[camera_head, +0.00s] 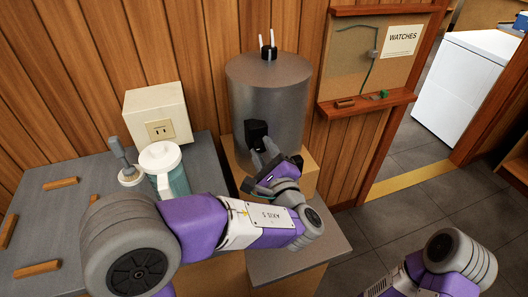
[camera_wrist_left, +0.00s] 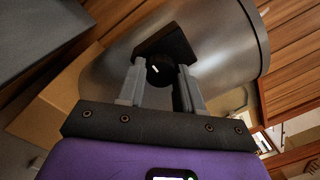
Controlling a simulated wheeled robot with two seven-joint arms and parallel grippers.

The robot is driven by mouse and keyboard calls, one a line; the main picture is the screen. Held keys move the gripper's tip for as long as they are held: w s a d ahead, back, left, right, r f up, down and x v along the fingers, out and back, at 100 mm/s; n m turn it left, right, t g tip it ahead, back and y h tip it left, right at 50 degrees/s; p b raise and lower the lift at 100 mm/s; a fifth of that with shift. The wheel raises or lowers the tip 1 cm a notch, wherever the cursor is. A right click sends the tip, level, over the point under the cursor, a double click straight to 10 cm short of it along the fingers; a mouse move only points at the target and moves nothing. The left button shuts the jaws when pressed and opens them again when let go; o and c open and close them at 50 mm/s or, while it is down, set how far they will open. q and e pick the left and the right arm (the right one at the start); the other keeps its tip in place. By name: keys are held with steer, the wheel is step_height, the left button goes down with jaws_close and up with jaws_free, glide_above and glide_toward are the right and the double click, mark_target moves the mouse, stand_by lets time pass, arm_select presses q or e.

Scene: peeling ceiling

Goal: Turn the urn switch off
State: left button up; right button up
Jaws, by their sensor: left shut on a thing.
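The urn (camera_head: 268,95) is a grey metal cylinder with a black top fitting, standing on a wooden block against the wall. Its switch is a black box (camera_head: 257,133) on the front with a round black knob (camera_wrist_left: 160,71), which bears a short white mark in the left wrist view. My left gripper (camera_head: 263,155) reaches the switch from the front. In the left wrist view its two grey fingers (camera_wrist_left: 160,88) stand on either side of the knob and are shut on it. The urn wall (camera_wrist_left: 225,45) curves behind. My right gripper is out of view.
A white-lidded green jug (camera_head: 165,170) and a grey-handled tool (camera_head: 125,160) stand on the grey counter (camera_head: 90,205) left of the urn, below a cream outlet box (camera_head: 157,108). Several wooden handles lie there. A "WATCHES" board (camera_head: 365,60) hangs at right. The floor (camera_head: 430,200) is clear.

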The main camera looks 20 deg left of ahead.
arm_select(q)
steer(key=o, duration=1)
steer(key=shift+o, duration=0.2)
steer(key=p+v, duration=0.1)
steer(key=v, duration=0.6)
steer(key=shift+s, duration=0.25)
steer(key=shift+d, duration=0.15)
